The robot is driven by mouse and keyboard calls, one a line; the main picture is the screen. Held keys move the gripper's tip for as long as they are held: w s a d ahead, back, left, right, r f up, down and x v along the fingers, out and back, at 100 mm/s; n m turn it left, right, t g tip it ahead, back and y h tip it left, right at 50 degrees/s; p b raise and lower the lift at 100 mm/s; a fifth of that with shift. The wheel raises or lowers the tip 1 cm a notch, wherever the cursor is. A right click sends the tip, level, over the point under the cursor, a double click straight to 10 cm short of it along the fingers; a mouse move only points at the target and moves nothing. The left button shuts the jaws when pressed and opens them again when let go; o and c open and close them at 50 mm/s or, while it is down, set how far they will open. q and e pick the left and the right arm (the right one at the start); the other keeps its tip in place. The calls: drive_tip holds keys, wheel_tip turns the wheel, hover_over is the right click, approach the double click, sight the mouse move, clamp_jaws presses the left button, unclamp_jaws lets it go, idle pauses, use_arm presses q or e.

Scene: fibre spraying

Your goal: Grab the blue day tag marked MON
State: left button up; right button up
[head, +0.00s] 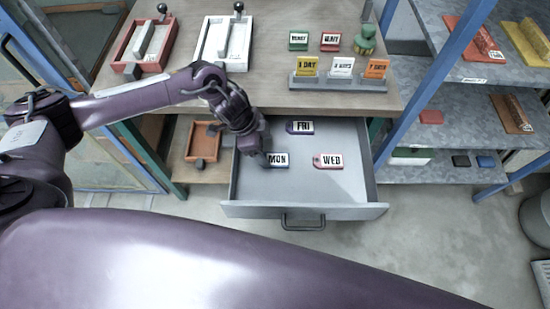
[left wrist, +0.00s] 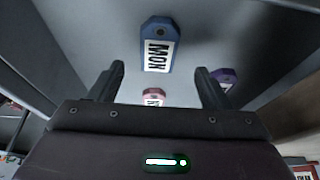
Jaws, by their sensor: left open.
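The blue day tag marked MON (head: 278,160) lies in the open grey drawer, at its left side. It also shows in the left wrist view (left wrist: 158,45), beyond and between my two fingers. My left gripper (head: 262,156) is over the drawer's left part, just beside the MON tag in the head view. In the left wrist view its fingers (left wrist: 158,85) are apart with nothing between them. The purple FRI tag (head: 300,127) lies farther back in the drawer and the red WED tag (head: 328,161) lies to the right. My right gripper is not in view.
The grey drawer (head: 300,211) stands open below the wooden table (head: 270,96). On the table are a red tray, a white tray, a grey rack with tags (head: 340,84) and a green figure. Shelves with blue posts stand at the right.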

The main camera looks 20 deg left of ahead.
sight(276, 159)
use_arm(q)
drive_tip(key=shift+d+f, duration=0.25)
drive_tip(key=shift+f, duration=0.15)
drive_tip(key=p+x, duration=0.1)
drive_tip(key=x, duration=0.3)
drive_tip(key=shift+d+f, duration=0.25)
drive_tip(key=c, duration=1.1)
drive_tip(key=shift+o, duration=0.2)
drive_tip(key=shift+r, duration=0.1)
